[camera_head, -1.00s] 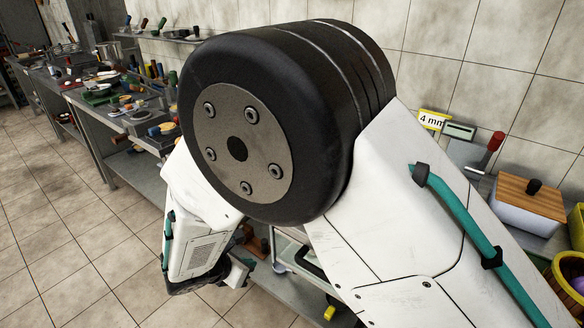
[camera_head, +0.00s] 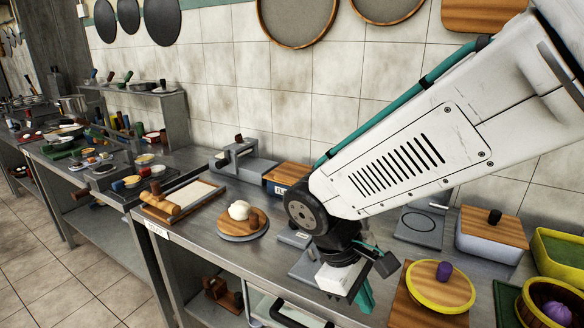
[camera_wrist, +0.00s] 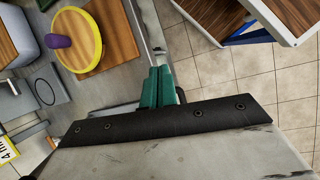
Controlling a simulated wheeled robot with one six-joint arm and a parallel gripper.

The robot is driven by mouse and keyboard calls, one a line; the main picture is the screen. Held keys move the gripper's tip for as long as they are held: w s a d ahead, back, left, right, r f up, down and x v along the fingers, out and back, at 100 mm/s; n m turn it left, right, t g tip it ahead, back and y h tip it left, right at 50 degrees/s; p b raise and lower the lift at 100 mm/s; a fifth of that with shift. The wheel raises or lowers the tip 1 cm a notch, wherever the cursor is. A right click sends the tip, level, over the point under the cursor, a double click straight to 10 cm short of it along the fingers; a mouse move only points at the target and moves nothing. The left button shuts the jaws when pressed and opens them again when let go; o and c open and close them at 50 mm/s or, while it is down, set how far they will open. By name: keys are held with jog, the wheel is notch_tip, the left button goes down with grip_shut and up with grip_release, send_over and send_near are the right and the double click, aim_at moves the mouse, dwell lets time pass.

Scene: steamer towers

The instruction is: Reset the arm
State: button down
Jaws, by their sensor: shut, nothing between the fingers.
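My gripper (camera_head: 364,296) hangs from my arm at the right of the head view, near the front edge of the steel counter (camera_head: 205,238). In the wrist view its teal fingers (camera_wrist: 157,88) are together with nothing between them. Nothing hangs from the fingers. A yellow-rimmed wooden lid with a purple knob (camera_head: 458,291) lies on a wooden board just right of the gripper. The lid also shows at the upper left of the wrist view (camera_wrist: 88,50), apart from the fingers. Part of the counter behind my wrist is hidden.
A round board (camera_head: 231,238) holds a white lump. A tray (camera_head: 205,190) with a rolling pin is left of it. A wooden-lidded white box (camera_head: 484,248), a yellow bowl (camera_head: 528,312) and a grey plate (camera_head: 418,228) stand at right.

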jog(key=s+d+r+m+t+y, duration=0.1)
jog(key=s+d+r+m+y, duration=0.1)
jog(key=s+d+r+m, duration=0.3)
jog(key=s+d+r+m+t+y, duration=0.1)
jog(key=s+d+r+m+y, duration=0.1)
jog(key=s+d+r+m, duration=0.3)
jog(key=d, duration=0.4)
jog(key=shift+s+d+y, duration=0.2)
jog(key=shift+s+y, duration=0.1)
